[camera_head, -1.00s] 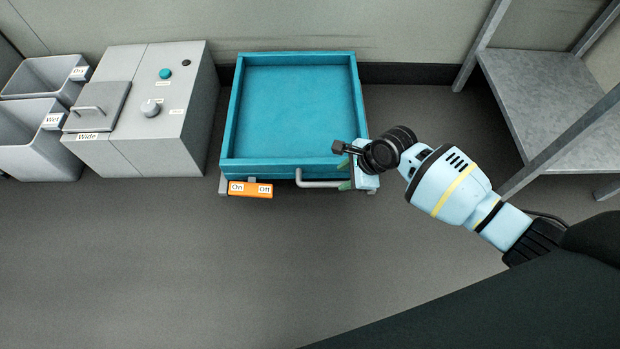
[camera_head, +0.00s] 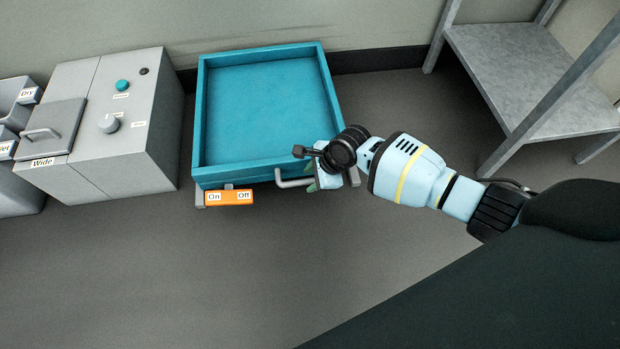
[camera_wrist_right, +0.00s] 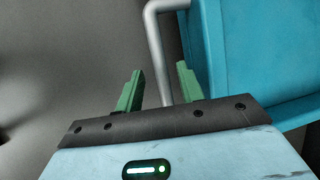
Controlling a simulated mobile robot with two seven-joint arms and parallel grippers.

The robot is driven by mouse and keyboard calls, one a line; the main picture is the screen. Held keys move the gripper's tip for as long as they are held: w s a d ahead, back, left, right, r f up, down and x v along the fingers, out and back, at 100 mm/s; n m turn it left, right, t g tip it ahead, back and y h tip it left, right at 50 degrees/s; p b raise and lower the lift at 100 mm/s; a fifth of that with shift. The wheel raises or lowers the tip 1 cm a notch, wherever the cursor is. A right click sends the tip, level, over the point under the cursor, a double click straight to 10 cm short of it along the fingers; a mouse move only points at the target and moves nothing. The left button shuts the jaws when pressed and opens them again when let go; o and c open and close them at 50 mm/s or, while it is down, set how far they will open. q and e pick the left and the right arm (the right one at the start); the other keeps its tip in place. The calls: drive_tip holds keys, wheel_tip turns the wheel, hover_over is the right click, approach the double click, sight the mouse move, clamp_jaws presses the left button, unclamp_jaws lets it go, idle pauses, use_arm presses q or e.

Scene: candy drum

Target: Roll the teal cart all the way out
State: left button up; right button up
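The teal cart (camera_head: 265,110) is an empty open tray, standing against the back wall. Its grey bar handle (camera_head: 292,183) sticks out at the front right, and it also shows in the right wrist view (camera_wrist_right: 156,45). An orange pedal (camera_head: 229,198) labelled On and Off sits at the cart's lower front left. My right gripper (camera_head: 314,172) is at the handle's right part. In the right wrist view its green fingers (camera_wrist_right: 160,68) are apart, one on each side of the handle bar, with gaps showing. My left gripper is out of view.
A grey machine (camera_head: 105,125) with a knob and a teal button stands close to the cart's left. Grey bins (camera_head: 18,185) are at the far left. A metal shelf (camera_head: 530,75) stands at the right. The floor (camera_head: 190,270) in front of the cart is clear.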

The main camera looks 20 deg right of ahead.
drive_tip(key=shift+w+a+f, duration=0.15)
drive_tip(key=shift+f, duration=0.2)
clamp_jaws()
